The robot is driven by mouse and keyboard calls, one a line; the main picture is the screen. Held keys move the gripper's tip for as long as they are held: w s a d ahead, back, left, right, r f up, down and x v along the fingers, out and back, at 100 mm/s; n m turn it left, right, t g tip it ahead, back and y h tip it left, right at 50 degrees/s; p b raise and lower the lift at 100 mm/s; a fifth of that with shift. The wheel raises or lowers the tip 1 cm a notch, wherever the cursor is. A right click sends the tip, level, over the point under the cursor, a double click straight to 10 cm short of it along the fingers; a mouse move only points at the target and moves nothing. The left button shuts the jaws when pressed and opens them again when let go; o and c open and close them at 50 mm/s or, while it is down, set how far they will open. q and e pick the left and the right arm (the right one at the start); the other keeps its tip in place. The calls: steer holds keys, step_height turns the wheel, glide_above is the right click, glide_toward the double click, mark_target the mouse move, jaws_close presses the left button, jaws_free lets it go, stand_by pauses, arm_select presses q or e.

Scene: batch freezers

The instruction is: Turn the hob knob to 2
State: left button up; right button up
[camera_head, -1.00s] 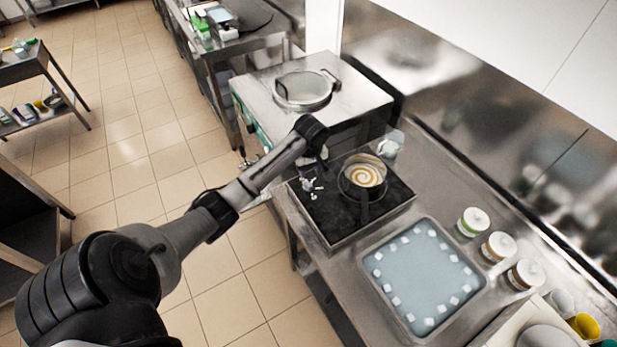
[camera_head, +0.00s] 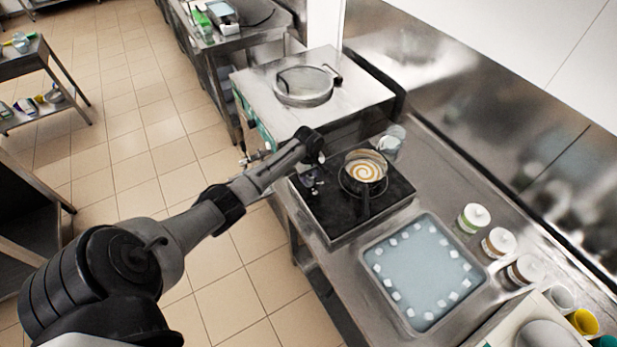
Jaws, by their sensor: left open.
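The black hob (camera_head: 343,226) sits on the steel counter, with a dark pan (camera_head: 364,172) on it holding a cream and brown swirl. My right gripper is out of view.
A pale blue tray (camera_head: 377,249) with white cubes around its edge lies in front of the hob. Several lidded jars (camera_head: 473,218) stand to its right. A clear jug (camera_head: 391,143) stands behind the pan. A steel machine (camera_head: 345,89) stands beyond the hob.

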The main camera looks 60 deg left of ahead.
arm_select(q)
steer(key=shift+f, duration=0.75)
steer(key=shift+c, duration=0.2)
jaws_close()
